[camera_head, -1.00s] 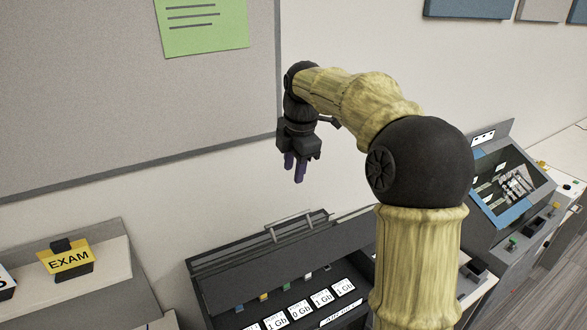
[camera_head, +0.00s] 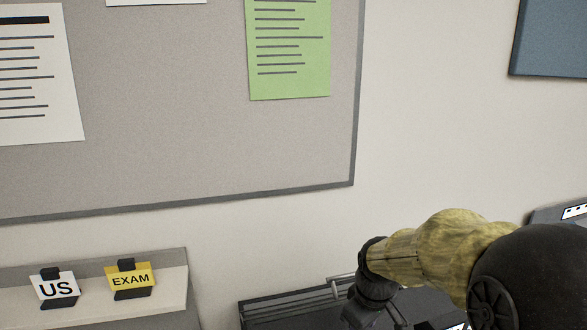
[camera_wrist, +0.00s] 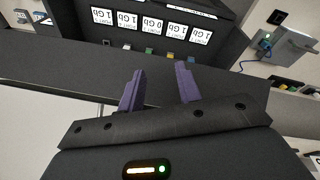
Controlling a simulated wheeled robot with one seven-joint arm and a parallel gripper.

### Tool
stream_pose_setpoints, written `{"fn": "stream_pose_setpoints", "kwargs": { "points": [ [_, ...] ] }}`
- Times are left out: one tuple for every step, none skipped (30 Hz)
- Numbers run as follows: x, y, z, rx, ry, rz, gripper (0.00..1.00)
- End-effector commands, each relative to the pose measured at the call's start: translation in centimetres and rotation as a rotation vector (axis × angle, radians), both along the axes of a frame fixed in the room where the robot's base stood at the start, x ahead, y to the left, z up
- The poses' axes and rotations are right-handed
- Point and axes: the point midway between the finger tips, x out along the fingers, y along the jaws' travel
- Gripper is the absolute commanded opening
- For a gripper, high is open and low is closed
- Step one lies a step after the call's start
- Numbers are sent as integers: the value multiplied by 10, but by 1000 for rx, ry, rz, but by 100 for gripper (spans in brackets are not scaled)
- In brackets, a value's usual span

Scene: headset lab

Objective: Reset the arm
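My gripper shows in the wrist view (camera_wrist: 160,92) with its two purple fingers apart and nothing between them. It hangs above the dark edge of a black console (camera_wrist: 70,78). In the head view my arm is at the lower right, and the wrist's dark end part is at the bottom edge; the fingertips are cut off or too small to tell there. The console also shows at the bottom of the head view (camera_head: 285,308), partly hidden by my arm.
A row of white port labels (camera_wrist: 152,25) and several coloured plugs (camera_wrist: 150,51) are on the console. A grey box with a blue cable (camera_wrist: 285,42) is at the right. A shelf with US (camera_head: 56,289) and EXAM (camera_head: 131,280) cards stands left, below a pinboard (camera_head: 180,120).

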Motion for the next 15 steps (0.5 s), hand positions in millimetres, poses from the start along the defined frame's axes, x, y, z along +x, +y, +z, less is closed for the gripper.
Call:
{"fn": "stream_pose_setpoints", "kwargs": {
  "points": [
    [-17, 0, -18, 17, 2, -87, 34],
    [-26, -1, -26, 29, 0, -148, 34],
    [-38, -2, -36, 46, -3, -229, 34],
    [-48, -3, -44, 59, -5, -290, 34],
    [-57, -4, -52, 73, -7, -349, 34],
    [-68, -4, -60, 90, -11, -423, 34],
    [-76, -5, -66, 102, -12, -473, 34],
    [-83, -6, -71, 112, -15, -519, 34],
    [-91, -6, -76, 125, -18, -568, 34],
    [-96, -7, -79, 132, -19, -600, 34],
    [-100, -7, -81, 138, -20, -625, 34],
    [-103, -8, -83, 143, -21, -648, 34],
    [-104, -7, -83, 146, -21, -658, 34],
    [-105, -8, -84, 148, -22, -665, 34],
    [-105, -8, -84, 149, -22, -668, 34]
  ]
}}
